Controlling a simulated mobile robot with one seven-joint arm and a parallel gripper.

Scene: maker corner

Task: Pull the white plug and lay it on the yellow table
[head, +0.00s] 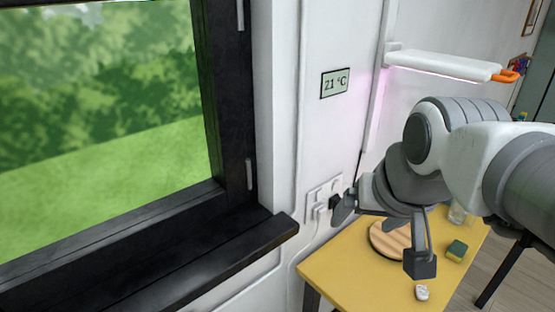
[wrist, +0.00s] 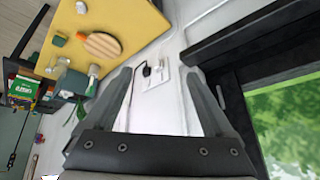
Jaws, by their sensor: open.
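The white plug (head: 320,212) sits in the outlet plate (head: 311,193) on the white wall, with a white cord hanging from it. It also shows in the wrist view (wrist: 164,73), small and pale against the plate, beside a black plug (wrist: 147,70). My gripper (head: 341,210) is in front of the wall at the right of the outlet in the head view and partly covers that area. In the wrist view my gripper (wrist: 158,72) is open and empty, with the outlet seen between its spread fingers. The yellow table (head: 335,270) stands below the outlet.
On the table are a round wooden board (head: 385,243), a green and yellow sponge (head: 456,250), a small white object (head: 421,293) and a glass (head: 458,214). The table's near left part is bare. A dark windowsill (head: 230,254) juts out left of the outlet.

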